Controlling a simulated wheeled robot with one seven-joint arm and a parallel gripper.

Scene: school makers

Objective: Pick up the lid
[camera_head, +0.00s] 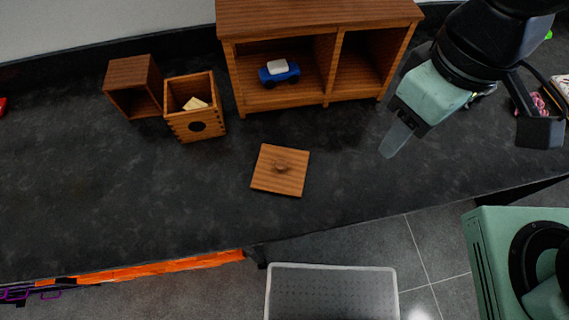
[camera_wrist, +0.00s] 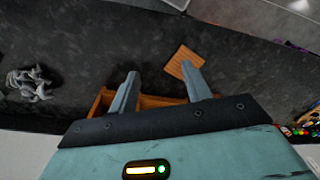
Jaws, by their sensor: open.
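The lid (camera_head: 273,180) is a flat square wooden piece with a small round knob in its middle. It lies on the dark countertop in front of the wooden shelf. In the wrist view the lid (camera_wrist: 181,63) shows beyond the fingers, partly hidden by the right one. My gripper (camera_head: 392,138) is to the right of the lid and above the counter, apart from it. In the wrist view my gripper (camera_wrist: 164,88) has its two fingers spread with nothing held between them.
A wooden shelf (camera_head: 325,15) stands behind the lid with a blue toy car (camera_head: 279,74) inside. An open wooden box (camera_head: 198,127) and a small wooden cubby (camera_head: 132,73) stand to the left. The countertop (camera_head: 90,190) is clear around the lid; its front edge is near.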

